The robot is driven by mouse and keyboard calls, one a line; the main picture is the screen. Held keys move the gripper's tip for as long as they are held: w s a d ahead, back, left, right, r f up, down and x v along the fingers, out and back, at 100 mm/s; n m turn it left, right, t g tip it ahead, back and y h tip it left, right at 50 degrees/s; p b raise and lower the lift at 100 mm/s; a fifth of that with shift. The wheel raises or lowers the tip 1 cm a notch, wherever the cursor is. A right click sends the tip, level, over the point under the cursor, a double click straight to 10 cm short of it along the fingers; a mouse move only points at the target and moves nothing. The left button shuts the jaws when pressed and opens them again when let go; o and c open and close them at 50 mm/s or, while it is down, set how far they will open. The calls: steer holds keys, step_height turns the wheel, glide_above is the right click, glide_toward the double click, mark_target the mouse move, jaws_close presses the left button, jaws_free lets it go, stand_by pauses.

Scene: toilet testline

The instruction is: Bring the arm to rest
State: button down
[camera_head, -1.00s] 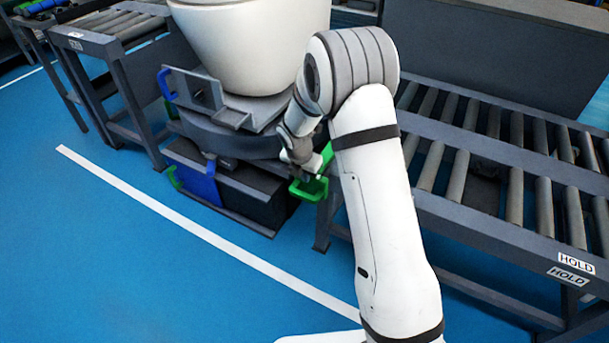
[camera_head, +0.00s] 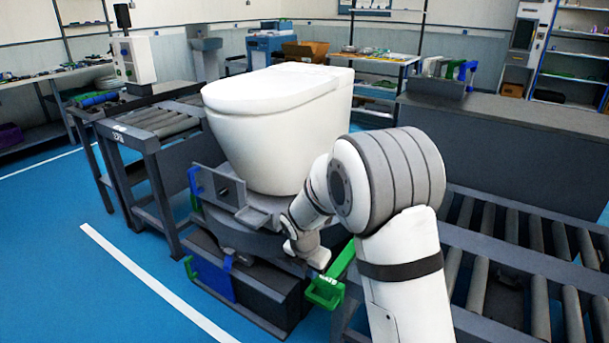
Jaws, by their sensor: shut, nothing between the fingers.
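My white and grey arm rises from the lower right and bends over at a thick grey-banded joint. Its wrist reaches down to the left, beside the dark turntable stand (camera_head: 262,290). My gripper (camera_head: 318,258) is small in the picture and partly hidden by the wrist; it appears shut and empty. A green gate handle (camera_head: 326,291) is just below and right of it, with a small gap visible between them. A white toilet (camera_head: 275,125) stands upright on the stand, behind and left of the wrist.
A roller conveyor (camera_head: 500,240) runs along the right, close behind my arm. Another roller conveyor (camera_head: 160,120) stands left of the toilet. A blue handle (camera_head: 194,182) and a blue panel (camera_head: 215,278) are on the stand's left side. Blue floor (camera_head: 60,260) is clear at the lower left.

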steer(key=s+d+r+m+p, duration=0.2)
steer(key=r+m+p, duration=0.1)
steer(key=r, duration=0.3)
steer(key=s+d+r+m+p, duration=0.2)
steer(key=s+d+r+m, duration=0.15)
steer(key=r, duration=0.35)
steer(key=s+d+r+m+p, duration=0.3)
steer(key=s+r+m+p, duration=0.3)
steer(key=s+r+m, duration=0.4)
steer(key=s+d+r+m+y+p, duration=0.1)
steer(key=s+d+r+m+p, duration=0.2)
steer(key=s+r+m+p, duration=0.3)
steer(key=s+r+m, duration=0.5)
steer(key=m, duration=0.1)
steer(key=shift+d+r+y+p, duration=0.25)
steer(key=shift+d+y+p, duration=0.05)
steer(key=shift+d+p, duration=0.1)
steer(key=shift+s, duration=0.1)
